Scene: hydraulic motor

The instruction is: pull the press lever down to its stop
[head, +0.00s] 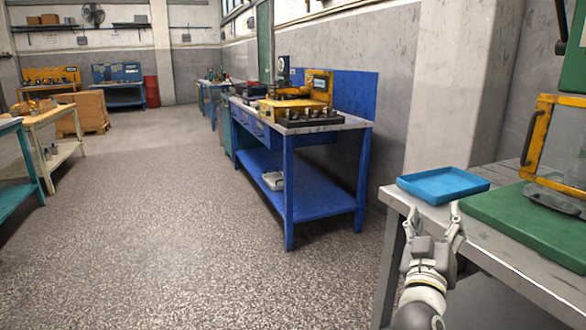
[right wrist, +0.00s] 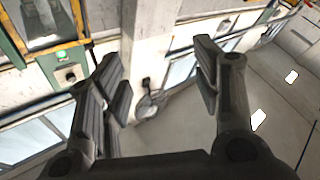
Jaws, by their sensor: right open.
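The press stands at the right edge of the head view, cut off by the frame. Its dark lever (head: 561,20) hangs at the top right, ending in a black knob (head: 560,47). Below are the press's yellow guard frame (head: 541,130) and green base (head: 530,222). My right gripper (head: 435,208) is open and empty, fingers pointing up, in front of the blue tray and well below and left of the lever. In the right wrist view its two fingers (right wrist: 160,75) are spread with nothing between them. I cannot make out the lever there. My left gripper is not in view.
A blue tray (head: 443,185) lies on the grey table (head: 415,212) beside the green base. A blue workbench (head: 318,205) with a yellow machine (head: 300,100) stands further back. A pale pillar (head: 455,90) rises behind the table. The floor at left is open.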

